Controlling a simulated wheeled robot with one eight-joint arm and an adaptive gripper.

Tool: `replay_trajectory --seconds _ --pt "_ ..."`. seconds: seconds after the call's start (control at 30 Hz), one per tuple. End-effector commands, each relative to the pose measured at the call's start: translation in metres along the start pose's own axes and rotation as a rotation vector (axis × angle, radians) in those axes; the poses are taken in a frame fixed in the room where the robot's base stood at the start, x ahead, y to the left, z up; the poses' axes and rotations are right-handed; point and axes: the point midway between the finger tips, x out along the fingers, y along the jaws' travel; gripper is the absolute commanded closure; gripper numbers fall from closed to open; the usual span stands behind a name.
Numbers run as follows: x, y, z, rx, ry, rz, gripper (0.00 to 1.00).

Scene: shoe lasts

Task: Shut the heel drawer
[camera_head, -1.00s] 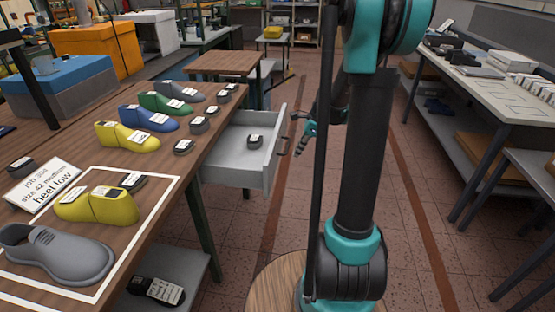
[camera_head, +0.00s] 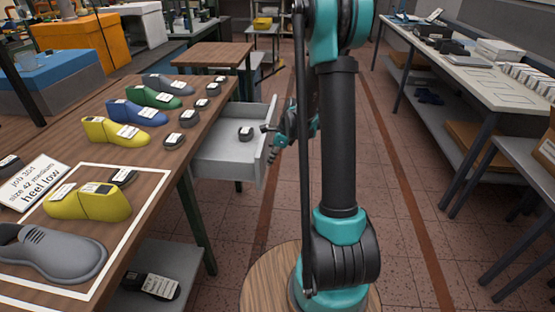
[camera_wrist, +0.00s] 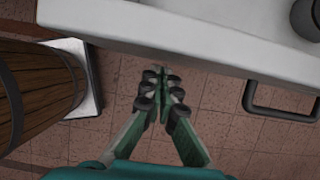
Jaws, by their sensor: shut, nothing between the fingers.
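The heel drawer (camera_head: 228,158) is a grey open drawer pulled out from the right side of the wooden bench. One dark heel piece (camera_head: 246,133) with a white label lies in it. In the wrist view the drawer's front edge (camera_wrist: 190,45) crosses the top, with its dark handle (camera_wrist: 283,101) at the right. My gripper (camera_wrist: 160,76) is shut and empty, its fingertips just outside the drawer front and left of the handle. In the head view my gripper (camera_head: 272,140) is small and partly blurred against the drawer front; contact cannot be told.
The bench (camera_head: 150,165) carries yellow, blue, green and grey lasts, several heel pieces and a job card (camera_head: 36,183). A long side table (camera_head: 470,80) stands at the right. A wooden barrel-like surface (camera_wrist: 35,90) shows left in the wrist view.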

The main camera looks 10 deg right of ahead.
Motion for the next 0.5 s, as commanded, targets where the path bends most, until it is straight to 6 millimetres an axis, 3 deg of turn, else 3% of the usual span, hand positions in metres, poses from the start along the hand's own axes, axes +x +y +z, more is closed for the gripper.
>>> replay_trajectory --seconds 0.5 --pt "0.0019 -0.0003 0.0055 0.0 0.0 -0.001 1.0"
